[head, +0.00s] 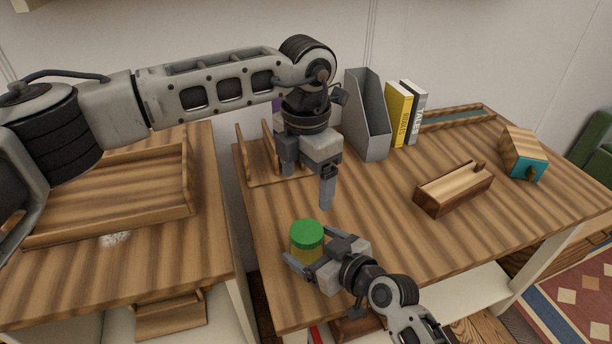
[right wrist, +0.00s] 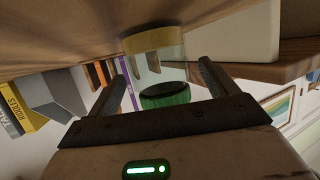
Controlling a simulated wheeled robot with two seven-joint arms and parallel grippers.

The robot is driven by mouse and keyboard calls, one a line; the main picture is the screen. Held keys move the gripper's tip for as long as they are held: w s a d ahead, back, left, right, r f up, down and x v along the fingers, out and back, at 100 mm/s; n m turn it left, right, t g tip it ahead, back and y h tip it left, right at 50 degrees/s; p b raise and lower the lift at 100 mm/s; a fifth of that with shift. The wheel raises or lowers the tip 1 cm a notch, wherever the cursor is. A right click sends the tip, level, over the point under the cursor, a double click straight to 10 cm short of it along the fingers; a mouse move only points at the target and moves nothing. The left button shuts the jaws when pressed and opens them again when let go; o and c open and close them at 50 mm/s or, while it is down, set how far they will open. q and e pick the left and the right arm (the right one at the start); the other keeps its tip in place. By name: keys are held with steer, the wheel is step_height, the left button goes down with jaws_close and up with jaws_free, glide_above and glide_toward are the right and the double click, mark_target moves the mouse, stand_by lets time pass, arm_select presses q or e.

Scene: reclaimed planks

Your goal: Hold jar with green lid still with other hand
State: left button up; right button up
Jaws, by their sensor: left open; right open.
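The jar with green lid (head: 306,233) stands upright on the wooden desk, with yellow contents low in its clear body. In the right wrist view the jar (right wrist: 158,66) appears upside down between the fingers. My right gripper (head: 313,250) is open, with one finger on each side of the jar. The right wrist view shows gaps between its fingers (right wrist: 160,78) and the jar. My left gripper (head: 307,180) is open and empty, pointing down above the desk just behind the jar.
A grey file holder (head: 368,120) and upright books (head: 398,112) stand at the back. A wooden box (head: 453,190) and a teal-faced wooden block (head: 523,153) lie to the right. A wooden tray (head: 110,225) is on the left desk. The desk's middle is clear.

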steer(key=v, duration=1.5)
steer(key=shift+d+r, duration=0.1)
